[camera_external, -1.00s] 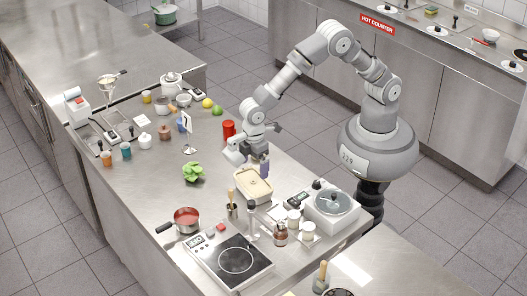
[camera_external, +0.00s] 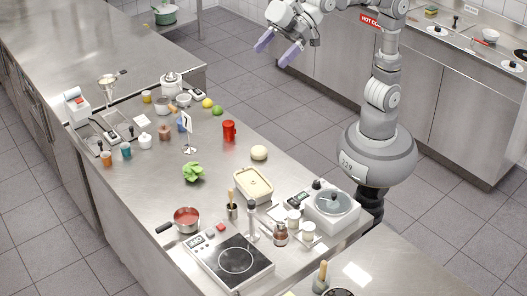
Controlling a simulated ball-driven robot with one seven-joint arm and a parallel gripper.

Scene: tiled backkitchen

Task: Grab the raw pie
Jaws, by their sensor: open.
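A pale rectangular dish with a cream-coloured filling or top (camera_external: 254,186) sits on the steel counter, right of its middle; it looks most like the raw pie, but I cannot be sure. A round pale, dough-like thing (camera_external: 259,152) lies just behind it, apart from it. My gripper (camera_external: 278,47) is raised high at the top of the view, well away from both. Its two purple fingers are spread, with nothing between them.
A red mug (camera_external: 229,130) and a green leafy head (camera_external: 193,172) stand on the counter (camera_external: 215,205). A white scale-like machine with a pan (camera_external: 333,204), small jars (camera_external: 294,220) and a pestle-holding pot (camera_external: 232,210) crowd near the dish. A hob (camera_external: 236,260) is in front.

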